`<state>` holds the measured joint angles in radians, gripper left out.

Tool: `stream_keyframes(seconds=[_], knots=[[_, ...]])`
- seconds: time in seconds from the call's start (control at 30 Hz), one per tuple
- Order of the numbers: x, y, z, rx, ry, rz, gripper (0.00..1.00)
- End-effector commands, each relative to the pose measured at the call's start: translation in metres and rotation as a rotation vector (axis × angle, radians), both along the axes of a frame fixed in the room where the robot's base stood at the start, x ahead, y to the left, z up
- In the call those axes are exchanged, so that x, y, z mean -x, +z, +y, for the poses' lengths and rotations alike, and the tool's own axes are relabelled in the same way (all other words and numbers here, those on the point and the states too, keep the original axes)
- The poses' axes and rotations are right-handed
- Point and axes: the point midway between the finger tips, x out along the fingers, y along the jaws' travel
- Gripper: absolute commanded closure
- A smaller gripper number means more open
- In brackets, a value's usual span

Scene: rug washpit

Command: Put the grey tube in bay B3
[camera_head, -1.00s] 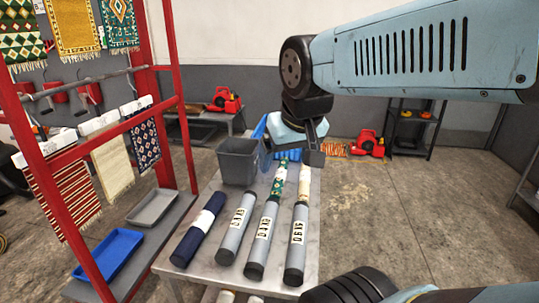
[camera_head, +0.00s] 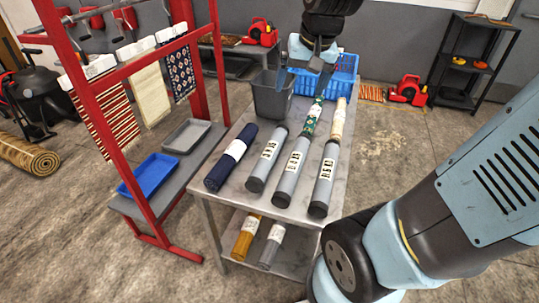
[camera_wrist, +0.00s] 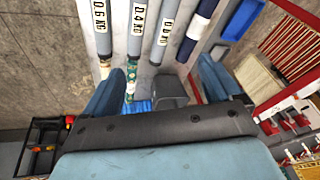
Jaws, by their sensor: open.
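Three grey tubes with black ends and white labels lie side by side on the metal table: a left one (camera_head: 267,160), a middle one (camera_head: 292,172) and a right one (camera_head: 324,180). They also show in the wrist view, as a left one (camera_wrist: 101,30), a middle one (camera_wrist: 136,35) and a right one (camera_wrist: 163,35). I cannot read the labels surely. A smaller grey roll (camera_head: 272,245) lies on the shelf below. My gripper (camera_head: 304,75) is open and empty above the table's far end, apart from the tubes; its fingers frame the wrist view (camera_wrist: 160,75). I see no B3 marking.
A dark blue roll (camera_head: 231,158), a green patterned roll (camera_head: 313,117) and a cream roll (camera_head: 338,120) share the table with a grey bin (camera_head: 271,98). A blue crate (camera_head: 346,72) stands behind. The red rack (camera_head: 100,110) with hanging rugs stands left.

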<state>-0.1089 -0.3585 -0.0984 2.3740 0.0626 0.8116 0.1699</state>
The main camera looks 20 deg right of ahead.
Motion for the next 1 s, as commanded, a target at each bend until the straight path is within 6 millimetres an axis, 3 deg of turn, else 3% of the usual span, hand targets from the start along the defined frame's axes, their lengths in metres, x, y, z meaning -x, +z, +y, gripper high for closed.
stream_keyframes(seconds=[0.57, 1.0], knots=[[-0.09, -0.08, 0.013, -0.042, -0.165, 0.165, 0.09], [-0.144, -0.162, 0.022, -0.016, -0.3, 0.271, 0.09]])
